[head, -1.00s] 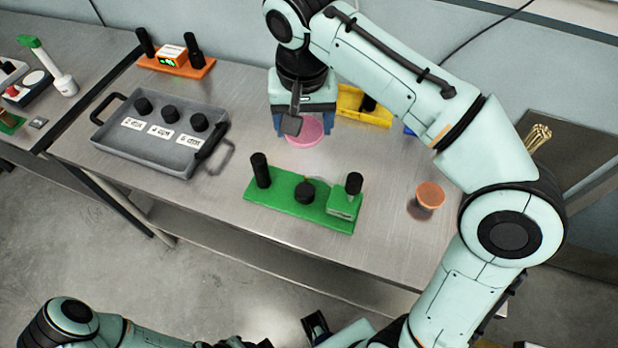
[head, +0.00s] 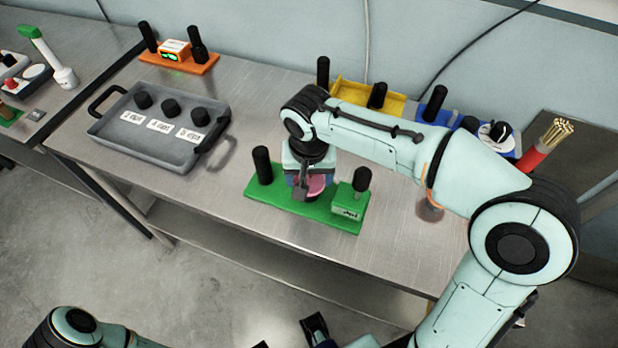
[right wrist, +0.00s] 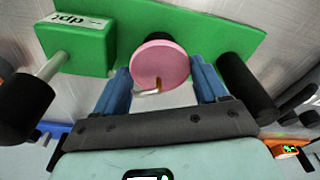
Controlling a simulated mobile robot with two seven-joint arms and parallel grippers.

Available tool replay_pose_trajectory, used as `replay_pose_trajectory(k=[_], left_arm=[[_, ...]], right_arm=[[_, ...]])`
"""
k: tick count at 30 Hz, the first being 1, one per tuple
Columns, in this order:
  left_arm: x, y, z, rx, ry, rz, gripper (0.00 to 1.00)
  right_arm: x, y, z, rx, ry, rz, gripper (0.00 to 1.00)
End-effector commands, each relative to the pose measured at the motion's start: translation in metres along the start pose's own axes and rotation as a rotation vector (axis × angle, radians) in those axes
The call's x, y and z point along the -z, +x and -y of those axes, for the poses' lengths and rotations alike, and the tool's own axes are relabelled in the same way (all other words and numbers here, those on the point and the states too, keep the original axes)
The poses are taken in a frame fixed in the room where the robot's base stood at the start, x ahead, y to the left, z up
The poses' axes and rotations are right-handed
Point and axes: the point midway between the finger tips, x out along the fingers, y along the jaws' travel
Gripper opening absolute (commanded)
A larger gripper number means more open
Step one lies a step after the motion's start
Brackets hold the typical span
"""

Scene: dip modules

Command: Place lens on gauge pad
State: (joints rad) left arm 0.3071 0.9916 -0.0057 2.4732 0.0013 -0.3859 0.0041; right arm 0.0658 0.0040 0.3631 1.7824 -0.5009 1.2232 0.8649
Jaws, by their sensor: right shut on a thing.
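The pink round lens (head: 317,184) is between the blue fingers of my right gripper (head: 309,181), which is shut on it. In the right wrist view the lens (right wrist: 160,63) overlaps the dark round gauge pad (right wrist: 158,39) on the green base (right wrist: 205,33). I cannot tell if lens and pad touch. In the head view the green base (head: 290,213) lies under the gripper, which hides the pad. A black-knobbed post stands at each end of the base. A dark part at the bottom edge looks like my left gripper (head: 315,326); its jaws are unclear.
A grey tray (head: 150,152) with several black knobs and labels stands left. An orange module (head: 180,62) is at the back left; yellow (head: 352,92) and blue (head: 433,112) modules are behind my right arm. An orange disc (head: 430,212) is partly hidden by that arm. The front table strip is clear.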

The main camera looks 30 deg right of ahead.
Motion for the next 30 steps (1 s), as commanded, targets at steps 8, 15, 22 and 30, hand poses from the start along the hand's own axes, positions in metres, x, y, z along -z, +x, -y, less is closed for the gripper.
replay_pose_trajectory(k=[8, 15, 22, 30], left_arm=[[0.000, 0.001, 0.000, 0.000, 0.000, -0.001, 0.43], [0.002, 0.004, 0.001, -0.001, 0.000, -0.004, 0.43], [0.001, 0.003, 0.001, -0.001, 0.000, -0.004, 0.43], [0.000, 0.000, 0.000, 0.000, 0.000, 0.000, 0.43]], right_arm=[[-0.001, 0.009, 0.000, 0.001, 0.000, -0.001, 0.44], [-0.002, 0.013, 0.000, 0.001, 0.000, 0.000, 0.76], [-0.002, 0.012, 0.000, 0.001, 0.000, -0.001, 0.98], [-0.001, 0.001, 0.001, 0.003, 0.000, -0.003, 0.98]])
